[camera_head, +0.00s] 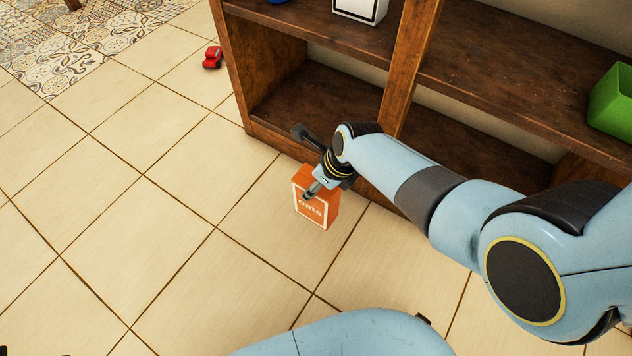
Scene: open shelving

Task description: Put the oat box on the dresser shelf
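The oat box (316,210) is an orange carton with a white-framed front marked "Oats". It stands upright on the tiled floor just in front of the dresser (242,70), a brown wooden open shelf unit. My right gripper (306,162) is at the top of the box, its fingers spread apart. One finger overlaps the box's front face, and the other points away past its back left. I cannot tell whether either finger touches the box. The gripper hides part of the box's top. My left gripper is not clearly in view.
A white box (360,10) and a green bin (612,103) stand on the upper shelf. The lower left compartment (315,100) looks empty. A red toy car (212,57) lies on the floor left of the dresser.

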